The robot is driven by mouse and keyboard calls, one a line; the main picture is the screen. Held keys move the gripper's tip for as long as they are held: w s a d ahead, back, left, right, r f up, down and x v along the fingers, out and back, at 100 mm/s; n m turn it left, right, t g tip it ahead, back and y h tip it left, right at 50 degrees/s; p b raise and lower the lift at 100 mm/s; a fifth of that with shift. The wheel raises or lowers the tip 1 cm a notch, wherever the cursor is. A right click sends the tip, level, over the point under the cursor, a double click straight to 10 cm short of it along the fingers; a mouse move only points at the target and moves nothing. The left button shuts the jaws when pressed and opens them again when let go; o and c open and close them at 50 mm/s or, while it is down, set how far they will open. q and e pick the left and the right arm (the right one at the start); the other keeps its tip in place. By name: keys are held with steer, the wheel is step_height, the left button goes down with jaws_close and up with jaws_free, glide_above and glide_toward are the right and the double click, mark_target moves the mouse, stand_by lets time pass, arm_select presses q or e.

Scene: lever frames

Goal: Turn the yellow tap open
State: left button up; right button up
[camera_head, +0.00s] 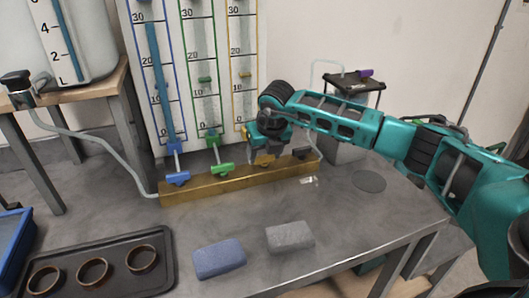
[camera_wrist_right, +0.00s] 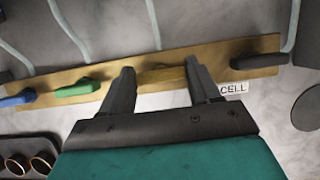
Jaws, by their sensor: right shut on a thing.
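The yellow tap (camera_head: 264,161) sits on a brass bar (camera_head: 215,185), third from the left, below the yellow-framed gauge tube (camera_head: 244,60). My right gripper (camera_head: 268,148) comes down over it from above and partly hides it. In the right wrist view the yellow tap handle (camera_wrist_right: 162,75) lies roughly along the bar, between the two fingers of my right gripper (camera_wrist_right: 163,85), which is shut on it. The yellow tube has a small yellow marker (camera_head: 245,75) between 10 and 20. My left gripper is not in view.
The blue tap (camera_head: 178,179), green tap (camera_head: 221,169) and dark tap (camera_head: 302,152) share the bar. A blue block (camera_head: 219,259) and a grey block (camera_head: 290,237) lie in front. A dark tray (camera_head: 115,283) with rings is at front left. The table's right front is clear.

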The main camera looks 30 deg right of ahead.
steer(key=shift+n, duration=0.4)
steer(key=n+y+b, duration=0.1)
steer(key=n, duration=0.2)
steer(key=shift+d, duration=0.1)
steer(key=n+y+b, duration=0.1)
steer(key=n, duration=0.2)
steer(key=shift+n+y, duration=0.3)
steer(key=shift+y, duration=0.1)
steer(key=n+y, duration=0.1)
steer(key=n, duration=0.1)
steer(key=n+g, duration=0.1)
steer(key=n, duration=0.2)
steer(key=shift+w+y+b, duration=0.1)
steer(key=shift+y+b, duration=0.2)
steer(key=shift+y, duration=0.1)
steer(key=n+g, duration=0.1)
steer(key=n, duration=0.1)
steer(key=n+g+b, duration=0.1)
steer(key=n, duration=0.2)
steer(key=shift+y, duration=0.4)
steer(key=shift+d+r+n, duration=0.1)
steer(key=shift+n, duration=0.4)
steer(key=o, duration=1.1)
steer(key=shift+c, duration=0.2)
